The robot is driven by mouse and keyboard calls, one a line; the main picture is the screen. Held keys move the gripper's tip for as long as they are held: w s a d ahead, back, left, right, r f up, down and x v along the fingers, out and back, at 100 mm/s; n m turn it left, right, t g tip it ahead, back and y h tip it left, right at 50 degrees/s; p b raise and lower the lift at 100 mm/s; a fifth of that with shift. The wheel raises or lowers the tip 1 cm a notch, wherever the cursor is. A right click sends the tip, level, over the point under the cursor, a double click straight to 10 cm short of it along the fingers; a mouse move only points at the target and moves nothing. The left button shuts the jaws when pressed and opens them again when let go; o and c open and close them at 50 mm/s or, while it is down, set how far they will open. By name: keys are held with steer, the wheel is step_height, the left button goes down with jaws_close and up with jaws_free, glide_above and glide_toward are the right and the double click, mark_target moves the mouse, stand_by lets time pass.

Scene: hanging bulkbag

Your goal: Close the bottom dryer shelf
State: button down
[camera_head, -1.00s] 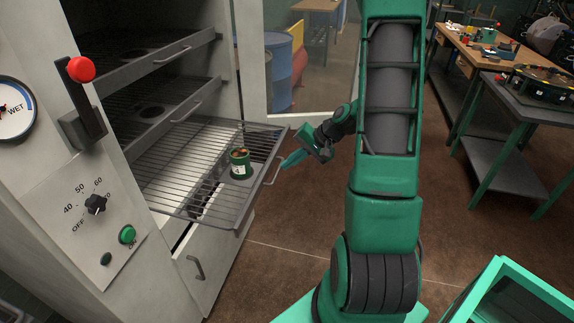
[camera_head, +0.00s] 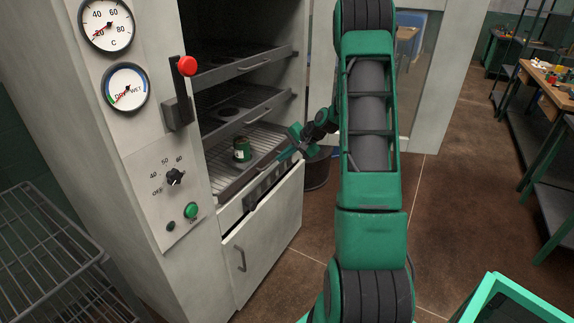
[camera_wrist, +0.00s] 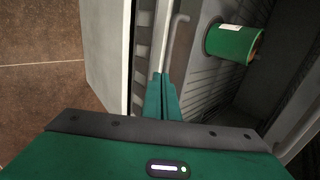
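The bottom dryer shelf (camera_head: 228,187) is a wire rack with a grey front rail. It sits mostly inside the dryer, its front rail close to the cabinet opening. A green can (camera_head: 241,150) stands on it and also shows in the wrist view (camera_wrist: 228,42). My gripper (camera_head: 283,157) is at the right part of the shelf's front rail. In the wrist view its two green fingers (camera_wrist: 161,88) lie together, with nothing seen between them, beside the shelf's handle (camera_wrist: 177,38). I cannot tell whether the fingertips touch the rail.
Two upper shelves (camera_head: 245,66) are inside the dryer (camera_head: 150,230). A closed lower drawer (camera_head: 265,250) is below. The dryer door (camera_head: 440,90) stands open at the right. A wire rack (camera_head: 40,240) is at left, a dark bin (camera_head: 318,170) behind my gripper.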

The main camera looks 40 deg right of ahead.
steer(key=w, duration=0.1)
steer(key=w+a, duration=0.1)
steer(key=w, duration=0.2)
steer(key=shift+a, duration=0.3)
steer(key=shift+w+a, duration=0.15)
steer(key=shift+w, duration=0.15)
steer(key=shift+r, duration=0.1)
steer(key=shift+s, duration=0.3)
glide_toward(270, 155)
steer(key=s+d+r, duration=0.2)
steer(key=s, duration=0.3)
steer(key=shift+a+r, duration=0.1)
steer(key=shift+r, duration=0.1)
